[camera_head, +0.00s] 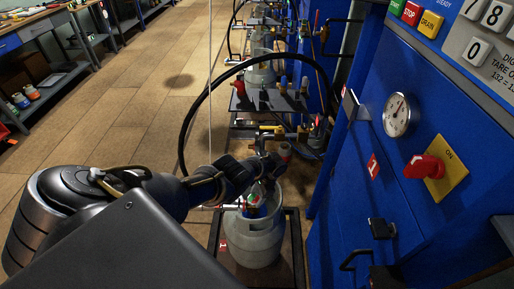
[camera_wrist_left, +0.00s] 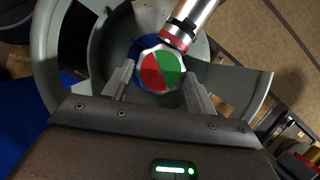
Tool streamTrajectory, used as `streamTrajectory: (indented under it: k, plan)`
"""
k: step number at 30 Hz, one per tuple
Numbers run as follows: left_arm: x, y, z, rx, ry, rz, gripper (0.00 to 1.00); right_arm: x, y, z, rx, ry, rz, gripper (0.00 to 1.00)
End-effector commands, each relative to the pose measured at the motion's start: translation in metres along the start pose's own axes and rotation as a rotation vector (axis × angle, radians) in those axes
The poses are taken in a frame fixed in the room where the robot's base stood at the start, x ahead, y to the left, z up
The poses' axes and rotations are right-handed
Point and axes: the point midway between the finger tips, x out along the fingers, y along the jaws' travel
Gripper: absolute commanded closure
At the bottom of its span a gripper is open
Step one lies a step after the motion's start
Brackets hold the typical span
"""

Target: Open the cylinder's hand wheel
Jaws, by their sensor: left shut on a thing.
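The grey gas cylinder (camera_head: 254,238) stands upright on a dark scale platform (camera_head: 289,262) in the lower middle of the head view. Its hand wheel (camera_wrist_left: 160,69), with red and green sectors on top, shows in the left wrist view inside the cylinder's grey collar (camera_wrist_left: 245,85). My left gripper (camera_wrist_left: 158,82) reaches down over the collar, with one finger on each side of the wheel, and is shut on it. In the head view the left gripper (camera_head: 262,185) partly hides the cylinder's top. My right gripper is not in view.
A silver connector with a red ring (camera_wrist_left: 175,37) meets the valve beside the wheel. A black hose (camera_head: 186,120) arches behind my arm. The blue cabinet (camera_head: 345,190) with a gauge (camera_head: 396,115) and red switch (camera_head: 424,167) stands close on the right. Floor on the left is open.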

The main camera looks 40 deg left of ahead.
Motion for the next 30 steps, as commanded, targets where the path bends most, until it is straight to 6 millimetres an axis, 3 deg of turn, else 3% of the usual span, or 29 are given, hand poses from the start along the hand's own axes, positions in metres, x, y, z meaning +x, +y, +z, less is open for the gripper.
streamTrajectory:
  k: [15,30]
  plan:
    - [0.002,-0.004,0.001,-0.367,-0.001,0.154,0.66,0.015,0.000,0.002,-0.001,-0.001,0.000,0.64]
    - [0.001,-0.005,0.002,-0.479,-0.002,0.200,0.66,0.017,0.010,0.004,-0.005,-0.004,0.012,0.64]
